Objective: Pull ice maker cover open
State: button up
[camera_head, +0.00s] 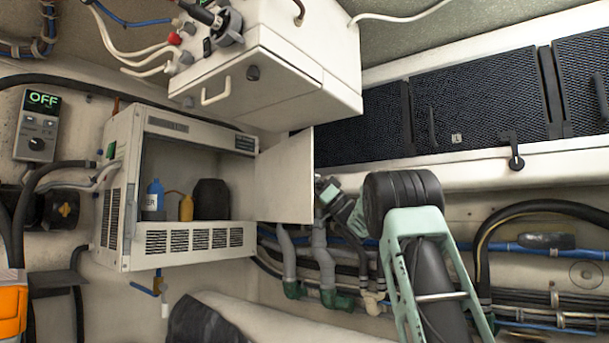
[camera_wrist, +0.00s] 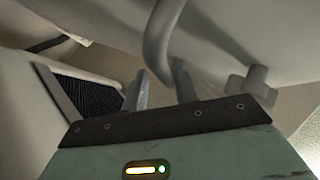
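The ice maker appears to be the white vented cabinet (camera_head: 188,262) at left in the head view. Its front is open and its interior shows. Its white cover (camera_head: 285,178) stands swung out to the right, inner face visible. My gripper (camera_head: 324,188) is just right of the cover's free edge, partly hidden by it. In the wrist view, the two fingers of my gripper (camera_wrist: 163,90) are apart. A curved grey handle (camera_wrist: 158,42) comes down between or just beyond them; I cannot tell whether they touch it. A knob-like latch (camera_wrist: 247,84) is right of the handle.
A blue bottle (camera_head: 154,199), a yellow can (camera_head: 186,208) and a dark container (camera_head: 211,199) stand inside the cabinet. Another white box (camera_head: 290,70) with a handle hangs above. Pipes (camera_head: 318,250) run below the cover. Dark mesh panels (camera_head: 478,95) line the right wall.

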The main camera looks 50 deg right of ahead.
jog(key=shift+s+r, duration=0.3)
jog(key=shift+r, duration=0.1)
jog(key=b+v, duration=0.5)
jog(key=v, duration=1.2)
jog(key=shift+w+f, duration=0.2)
jog(key=shift+f, duration=0.4)
jog(key=shift+d, duration=0.1)
jog(key=shift+c, duration=0.2)
